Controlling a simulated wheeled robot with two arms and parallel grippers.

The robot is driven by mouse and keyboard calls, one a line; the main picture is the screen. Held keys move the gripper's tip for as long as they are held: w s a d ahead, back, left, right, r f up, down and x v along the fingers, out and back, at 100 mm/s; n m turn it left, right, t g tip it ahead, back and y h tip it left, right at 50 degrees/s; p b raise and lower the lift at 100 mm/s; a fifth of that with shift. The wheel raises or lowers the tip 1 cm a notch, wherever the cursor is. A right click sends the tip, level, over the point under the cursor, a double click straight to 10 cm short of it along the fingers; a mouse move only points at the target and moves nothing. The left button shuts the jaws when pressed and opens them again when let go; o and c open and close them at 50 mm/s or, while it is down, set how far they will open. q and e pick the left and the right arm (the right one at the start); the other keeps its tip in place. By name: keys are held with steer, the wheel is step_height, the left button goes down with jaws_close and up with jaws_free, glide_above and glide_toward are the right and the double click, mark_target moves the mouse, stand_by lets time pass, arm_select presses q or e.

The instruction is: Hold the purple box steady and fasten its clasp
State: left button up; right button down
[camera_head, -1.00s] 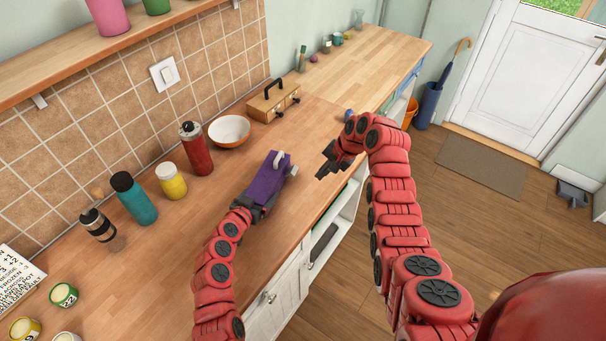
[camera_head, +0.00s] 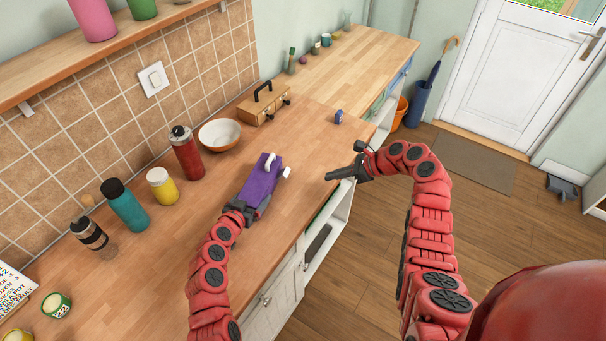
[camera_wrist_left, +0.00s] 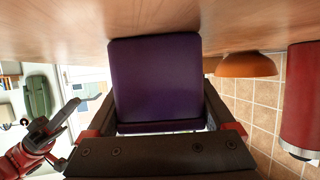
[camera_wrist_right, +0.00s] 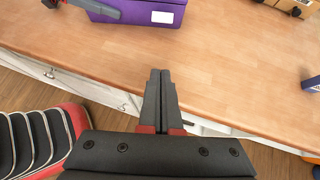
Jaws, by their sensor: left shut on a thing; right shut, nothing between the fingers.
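The purple box (camera_head: 258,185) sits on the wooden counter, with a light grey looped part (camera_head: 270,162) at its far end and a small white part (camera_head: 286,172) on its right side. My left gripper (camera_head: 247,208) is shut on the near end of the box. In the left wrist view the box (camera_wrist_left: 155,80) fills the space between the fingers. My right gripper (camera_head: 330,177) is shut and empty, right of the box and apart from it, near the counter's front edge. In the right wrist view its fingertips (camera_wrist_right: 159,75) are together and the box (camera_wrist_right: 140,8) is at the top.
A red bottle (camera_head: 187,153), white bowl (camera_head: 219,134), yellow jar (camera_head: 162,186) and teal bottle (camera_head: 125,205) stand behind the box along the wall. A wooden case (camera_head: 264,106) and a small blue object (camera_head: 339,117) are farther along. The counter between box and right gripper is clear.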

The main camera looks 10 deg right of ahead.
mark_target(285, 170)
steer(key=x, duration=1)
steer(key=shift+a, duration=0.1)
steer(key=shift+w+a+r, duration=0.35)
steer(key=shift+a+r, duration=0.3)
steer(key=shift+w+a+r, duration=0.4)
steer(key=shift+a+r, duration=0.25)
steer(key=shift+w+a+r+g+h, duration=0.15)
steer(key=shift+r+g+h, duration=0.25)
steer(key=shift+h, duration=0.2)
steer(key=shift+w+a+r+g+h, duration=0.1)
steer(key=shift+a+r+g+h, duration=0.1)
steer(key=shift+r+g+h, duration=0.3)
steer(key=shift+a+h, duration=0.15)
steer(key=shift+h, duration=0.15)
steer(key=shift+w+a+r+h, duration=0.1)
steer(key=shift+w+r+h, duration=0.1)
steer(key=shift+h, duration=0.1)
steer(key=shift+w+a+r, duration=0.1)
steer(key=shift+a+r, duration=0.2)
steer(key=shift+r, duration=0.2)
steer(key=shift+r, duration=0.65)
